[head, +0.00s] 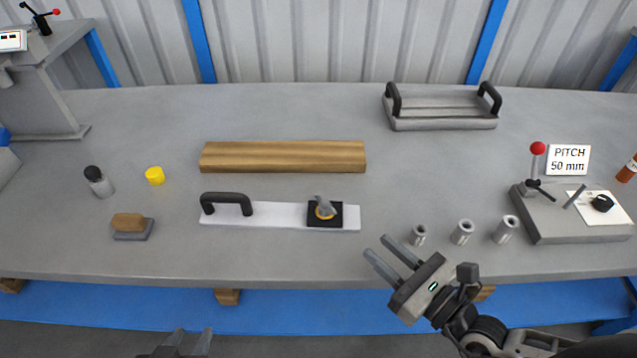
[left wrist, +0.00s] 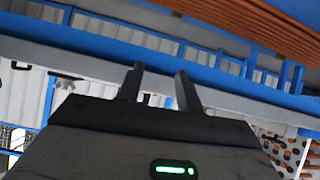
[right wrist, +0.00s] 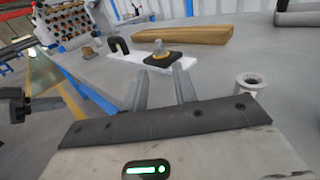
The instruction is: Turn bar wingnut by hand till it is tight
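The bar (head: 275,214) is a flat white strip lying on the bench, with a black arched handle (head: 226,199) at its left end. Near its right end is a black square pad with a yellow ring, and the grey wingnut (head: 324,203) stands on it. The wingnut also shows in the right wrist view (right wrist: 158,48). My right gripper (head: 378,248) is open and empty at the bench's front edge, to the right of and nearer than the wingnut. My left gripper (head: 190,343) shows only its fingertips at the bottom, below the bench edge; in the left wrist view (left wrist: 160,80) its fingers are apart and empty.
A wooden block (head: 283,157) lies behind the bar. Several grey sleeves (head: 462,232) stand right of my right gripper. A grey fixture (head: 570,215) with a red-knobbed lever is at the right. A brush (head: 131,226), yellow cap (head: 155,176) and bottle (head: 99,182) are at the left.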

